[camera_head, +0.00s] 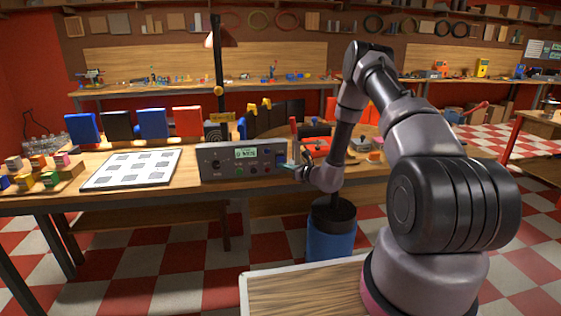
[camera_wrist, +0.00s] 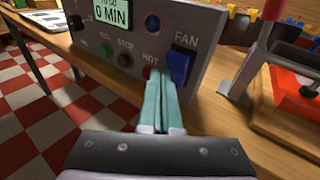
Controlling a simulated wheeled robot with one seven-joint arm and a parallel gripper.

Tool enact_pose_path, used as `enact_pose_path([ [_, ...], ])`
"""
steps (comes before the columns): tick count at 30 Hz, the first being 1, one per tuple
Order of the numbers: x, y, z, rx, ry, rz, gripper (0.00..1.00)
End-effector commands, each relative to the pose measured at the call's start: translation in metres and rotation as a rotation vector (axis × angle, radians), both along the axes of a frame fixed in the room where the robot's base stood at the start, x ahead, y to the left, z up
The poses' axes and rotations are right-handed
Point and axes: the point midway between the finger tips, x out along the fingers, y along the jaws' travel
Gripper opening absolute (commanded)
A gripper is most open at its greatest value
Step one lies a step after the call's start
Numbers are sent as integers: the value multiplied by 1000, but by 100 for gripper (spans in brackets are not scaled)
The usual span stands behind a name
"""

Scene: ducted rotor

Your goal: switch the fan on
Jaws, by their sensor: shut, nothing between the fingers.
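The grey control box (camera_head: 224,166) stands on the wooden bench in the head view. In the wrist view its panel (camera_wrist: 116,68) fills the upper left, with a lit display (camera_wrist: 111,12) reading "0 MIN". The blue rocker switch labelled FAN (camera_wrist: 181,67) is at the panel's right end. My gripper (camera_wrist: 163,74) is shut and empty, its pale green fingers pointing at the panel just left of and below the FAN switch, near the HOT label. The fingertips partly cover the red spot under HOT; I cannot tell whether they touch the panel. In the head view my gripper (camera_head: 290,166) is small beside the box's right end.
A green button (camera_wrist: 106,50) and a dark button (camera_wrist: 126,60) labelled STOP sit left of HOT. A white sheet with grey squares (camera_head: 131,169) lies left of the box.

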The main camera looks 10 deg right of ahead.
Motion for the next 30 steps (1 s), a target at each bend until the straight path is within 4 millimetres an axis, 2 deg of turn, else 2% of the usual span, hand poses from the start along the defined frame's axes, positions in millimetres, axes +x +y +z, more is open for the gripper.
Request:
enact_pose_path([
  [19,0,0,0,0,0,0,0],
  [30,8,0,4,-1,-1,0,0],
])
